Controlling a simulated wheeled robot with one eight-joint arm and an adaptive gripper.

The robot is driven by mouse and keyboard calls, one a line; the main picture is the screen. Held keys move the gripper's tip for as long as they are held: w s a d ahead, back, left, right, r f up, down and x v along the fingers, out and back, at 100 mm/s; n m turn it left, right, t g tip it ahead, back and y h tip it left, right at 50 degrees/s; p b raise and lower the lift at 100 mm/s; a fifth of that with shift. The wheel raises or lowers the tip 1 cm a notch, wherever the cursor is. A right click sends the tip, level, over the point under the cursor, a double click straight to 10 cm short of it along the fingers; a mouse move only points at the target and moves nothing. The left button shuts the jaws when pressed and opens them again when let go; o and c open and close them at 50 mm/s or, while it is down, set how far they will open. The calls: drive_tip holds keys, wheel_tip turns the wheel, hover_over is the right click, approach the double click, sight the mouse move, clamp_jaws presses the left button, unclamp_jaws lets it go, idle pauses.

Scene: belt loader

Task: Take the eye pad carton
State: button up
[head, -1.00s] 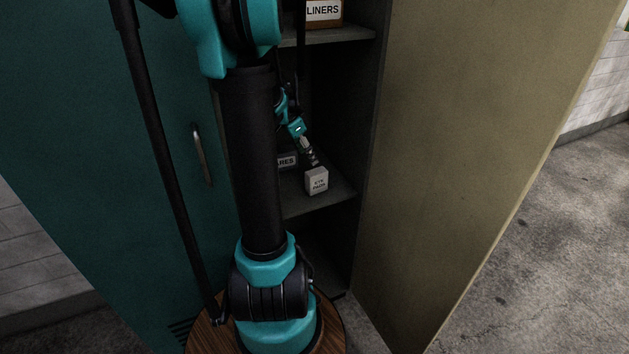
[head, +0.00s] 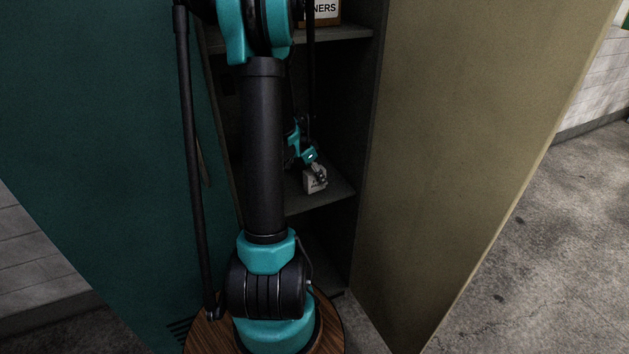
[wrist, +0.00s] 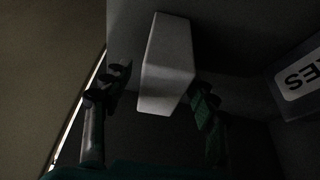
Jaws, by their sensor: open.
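The eye pad carton (head: 311,186) is a small pale box standing on the cabinet's middle shelf, near its front. My gripper (head: 318,176) is right at the carton in the head view and covers part of its label. In the wrist view the carton (wrist: 167,65) shows as a plain light box. The open fingers of my gripper (wrist: 150,108) stand on either side of it, with a gap at the left finger. The right finger is close to the carton, and I cannot tell whether it touches.
A box lettered "ES" (wrist: 302,78) is beside the carton in the wrist view. A box labelled "NERS" (head: 326,10) stands on the shelf above (head: 340,34).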

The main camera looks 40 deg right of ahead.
drive_tip(key=shift+x, duration=0.9)
drive_tip(key=shift+c, duration=0.5)
drive_tip(key=c, duration=1.1)
drive_tip(key=shift+c, duration=0.2)
drive_tip(key=shift+r, duration=0.1)
